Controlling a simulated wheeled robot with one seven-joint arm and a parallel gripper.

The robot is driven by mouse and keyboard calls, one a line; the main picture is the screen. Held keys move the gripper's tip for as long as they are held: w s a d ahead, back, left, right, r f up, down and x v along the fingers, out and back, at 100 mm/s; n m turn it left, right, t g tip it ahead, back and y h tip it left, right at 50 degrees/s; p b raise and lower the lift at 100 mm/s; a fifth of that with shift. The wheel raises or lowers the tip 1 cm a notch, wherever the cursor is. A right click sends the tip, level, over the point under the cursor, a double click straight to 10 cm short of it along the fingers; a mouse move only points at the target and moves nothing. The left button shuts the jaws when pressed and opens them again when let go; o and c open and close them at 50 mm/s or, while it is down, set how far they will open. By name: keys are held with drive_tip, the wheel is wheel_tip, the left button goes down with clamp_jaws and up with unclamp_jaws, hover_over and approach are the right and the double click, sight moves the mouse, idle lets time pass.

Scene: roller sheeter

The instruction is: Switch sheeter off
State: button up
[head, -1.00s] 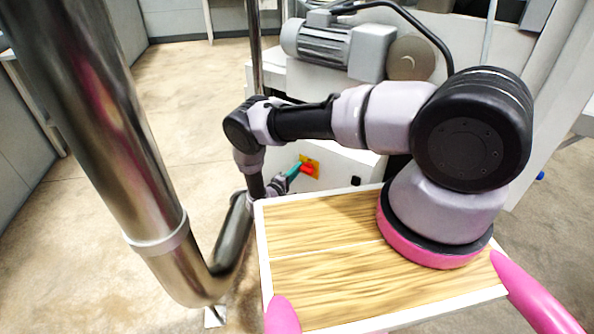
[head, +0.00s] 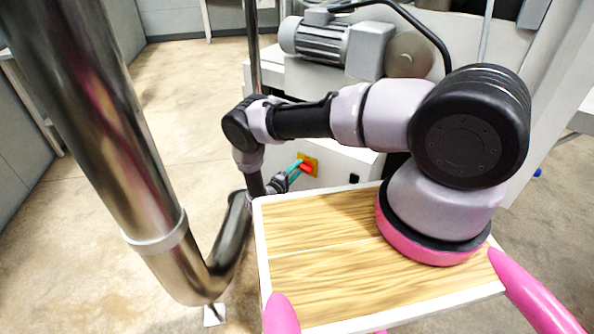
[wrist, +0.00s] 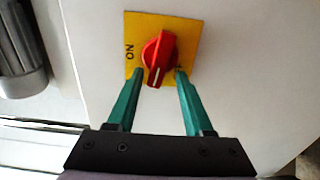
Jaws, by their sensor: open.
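The sheeter's switch is a red rotary knob (wrist: 158,58) on a yellow plate (wrist: 188,30) marked ON at its left. In the head view, the knob (head: 306,169) and its yellow plate (head: 313,163) sit on the white front panel of the sheeter (head: 335,172). My gripper (wrist: 158,72) is open, with one green finger on each side of the knob's lower end. The white mark on the knob points down and slightly left. I cannot tell whether the fingers touch the knob. In the head view my gripper (head: 296,166) reaches the plate from the left.
A grey motor (head: 320,40) sits on the machine above the panel. A small black part (head: 354,178) is on the panel right of the switch. A thick metal tube (head: 120,130) bends through the left foreground. Floor (head: 190,110) is clear at the left.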

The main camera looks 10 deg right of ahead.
drive_tip(key=v, duration=1)
drive_tip(key=shift+s+a, duration=0.25)
idle(0.5)
